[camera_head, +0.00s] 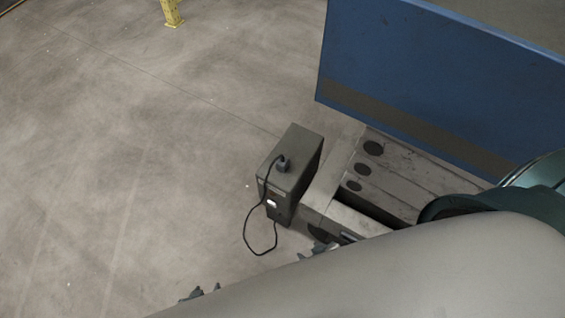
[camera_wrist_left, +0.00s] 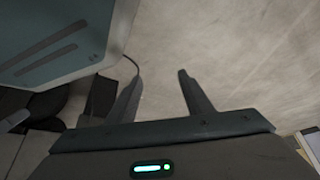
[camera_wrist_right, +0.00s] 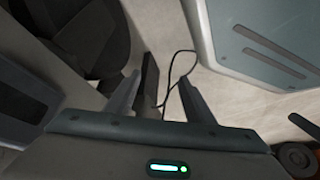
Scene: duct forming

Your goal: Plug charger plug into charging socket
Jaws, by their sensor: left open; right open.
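A dark grey charger box (camera_head: 299,160) stands on the floor in the head view. A black plug (camera_head: 283,163) sits on its top, and its black cable (camera_head: 246,232) loops down beside the box. A small white light (camera_head: 271,203) shows on the box's front. I cannot clearly make out the charging socket. My left gripper (camera_head: 203,291) is open and empty, low in the head view, left of the box. My right gripper (camera_head: 318,251) is open and empty, below the box in the picture. The cable (camera_wrist_right: 171,70) shows between its fingers in the right wrist view, apparently beyond them.
A grey metal base (camera_head: 400,190) with dark round holes lies right of the box, with a blue panel (camera_head: 440,75) behind it. A yellow post (camera_head: 172,12) stands far back. The floor on the left is clear. My own body hides the lower right.

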